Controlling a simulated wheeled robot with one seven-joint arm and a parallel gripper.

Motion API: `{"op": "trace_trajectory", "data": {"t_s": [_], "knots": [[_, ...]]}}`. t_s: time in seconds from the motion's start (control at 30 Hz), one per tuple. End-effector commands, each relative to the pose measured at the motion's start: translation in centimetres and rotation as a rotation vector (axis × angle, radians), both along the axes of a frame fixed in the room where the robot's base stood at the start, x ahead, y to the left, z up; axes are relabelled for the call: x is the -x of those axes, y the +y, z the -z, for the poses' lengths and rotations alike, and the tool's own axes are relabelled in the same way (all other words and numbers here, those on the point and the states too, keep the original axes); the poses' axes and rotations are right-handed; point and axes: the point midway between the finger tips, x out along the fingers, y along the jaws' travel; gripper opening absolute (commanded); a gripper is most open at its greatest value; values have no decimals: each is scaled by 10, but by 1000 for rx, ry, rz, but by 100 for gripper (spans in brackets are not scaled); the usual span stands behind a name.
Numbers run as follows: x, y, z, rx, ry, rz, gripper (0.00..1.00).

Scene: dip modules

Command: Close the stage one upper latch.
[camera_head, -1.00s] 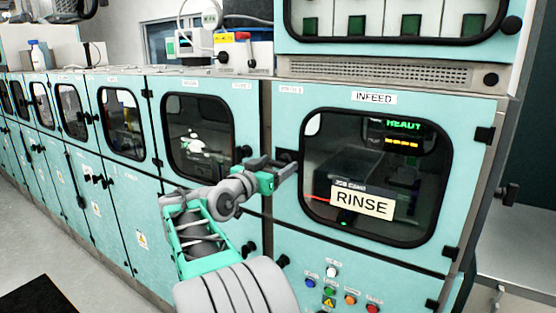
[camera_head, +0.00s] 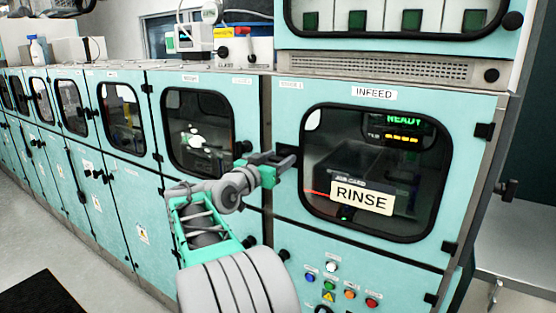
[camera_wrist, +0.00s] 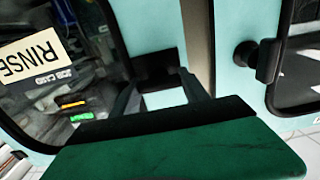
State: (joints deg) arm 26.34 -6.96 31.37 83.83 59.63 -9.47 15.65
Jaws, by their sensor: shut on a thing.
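The infeed door (camera_head: 284,118) is teal with a dark window and looks flush with its cabinet. My gripper (camera_head: 288,160) is at the door's left edge, beside the window frame. A black latch (camera_wrist: 157,62) shows at the fingertips in the wrist view, against the teal panel. My gripper (camera_wrist: 158,82) is shut on this latch. In the head view the fingers mostly hide the latch, so its exact angle cannot be told.
A RINSE sign (camera_head: 361,197) is on the infeed window. Left of the gripper, the neighbouring door has a black knob (camera_head: 246,147), close by also in the wrist view (camera_wrist: 245,55). Coloured buttons (camera_head: 330,283) sit below the infeed door.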

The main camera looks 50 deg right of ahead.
Motion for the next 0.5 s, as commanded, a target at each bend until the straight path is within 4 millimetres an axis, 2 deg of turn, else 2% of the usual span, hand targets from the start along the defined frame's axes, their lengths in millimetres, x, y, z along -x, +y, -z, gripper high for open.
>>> {"op": "trace_trajectory", "data": {"t_s": [0.13, 0.5], "knots": [[0, 0, 0, 0, 0, 0, 12], [0, 0, 0, 6, 61, 1, 12]]}}
